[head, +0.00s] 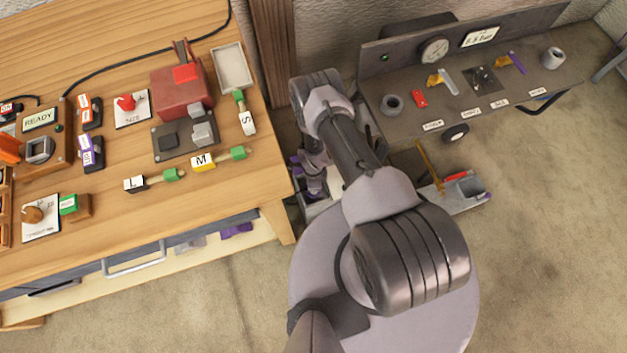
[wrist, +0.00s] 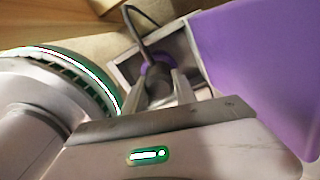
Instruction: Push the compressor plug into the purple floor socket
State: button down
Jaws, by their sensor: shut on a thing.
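In the wrist view my gripper (wrist: 159,84) is shut on a dark plug (wrist: 157,74) with a purple ring. A black cable (wrist: 134,22) runs up from the plug. Behind the plug is an open grey box-like frame (wrist: 207,60), with a large purple panel (wrist: 255,55) along its right side; this looks like the floor socket. The plug overlaps the frame's opening, and I cannot tell how deep it sits. In the head view my gripper (head: 313,182) is low beside the bench, with purple parts near it; my arm hides most of the socket.
The wooden bench (head: 150,215) stands at the left, holding labelled plugs, switches and a red vise-like block (head: 182,92). A grey bench (head: 490,100) with a gauge stands at the right. A grey tray (head: 468,203) lies below it. The carpet at right is clear.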

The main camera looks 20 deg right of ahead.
jog(key=shift+f, duration=0.3)
dwell(0.5)
jog(key=c, duration=0.9)
grip_release()
jog(key=shift+o, duration=0.3)
jog(key=o, duration=0.4)
notch_tip(320, 180, up, 8)
jog(key=p, duration=0.6)
jog(key=shift+f+p, duration=0.15)
jog(key=shift+p, duration=0.15)
jog(key=shift+f, duration=0.1)
jog(key=shift+c, duration=0.2)
